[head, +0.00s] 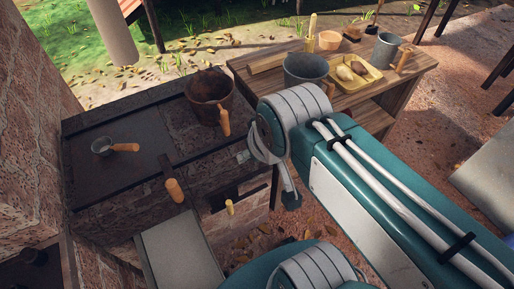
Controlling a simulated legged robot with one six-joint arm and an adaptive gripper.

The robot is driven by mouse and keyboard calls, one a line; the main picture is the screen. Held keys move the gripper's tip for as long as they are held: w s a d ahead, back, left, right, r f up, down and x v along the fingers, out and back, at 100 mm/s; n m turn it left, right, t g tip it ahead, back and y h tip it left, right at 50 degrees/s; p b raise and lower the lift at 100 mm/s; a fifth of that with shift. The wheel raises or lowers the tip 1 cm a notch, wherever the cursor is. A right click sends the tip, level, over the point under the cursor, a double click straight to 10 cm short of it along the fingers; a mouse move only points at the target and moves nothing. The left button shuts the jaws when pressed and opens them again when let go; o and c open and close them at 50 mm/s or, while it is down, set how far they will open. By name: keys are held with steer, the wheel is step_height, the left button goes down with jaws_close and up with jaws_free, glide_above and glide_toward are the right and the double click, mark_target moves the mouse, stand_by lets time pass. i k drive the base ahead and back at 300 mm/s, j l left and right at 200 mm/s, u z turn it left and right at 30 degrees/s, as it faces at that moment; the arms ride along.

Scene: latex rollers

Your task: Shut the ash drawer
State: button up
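The brick stove (130,210) stands at left with a dark metal top. Low on its front, right side, is a dark opening (222,196) with a small pale wooden knob (229,206) before it; this looks like the ash drawer, but how far out it stands is unclear. My gripper (272,170) is in the middle, at the end of my teal arm, above and right of the knob and apart from it in the picture. It is seen from behind and partly hidden by the arm, so its fingers' opening does not show. Nothing is visibly held.
A wooden table (410,72) with pots and a yellow tray (372,80) stands behind.

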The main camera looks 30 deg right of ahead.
mark_target(176, 253)
steer(key=k, duration=0.3)
steer(key=k+u, duration=0.1)
steer(key=u, duration=1.5)
steer(key=k+l+z, duration=0.1)
steer(key=k+l, duration=0.15)
steer(key=k+l+z, duration=0.15)
steer(key=l, duration=0.35)
steer(key=k, duration=0.05)
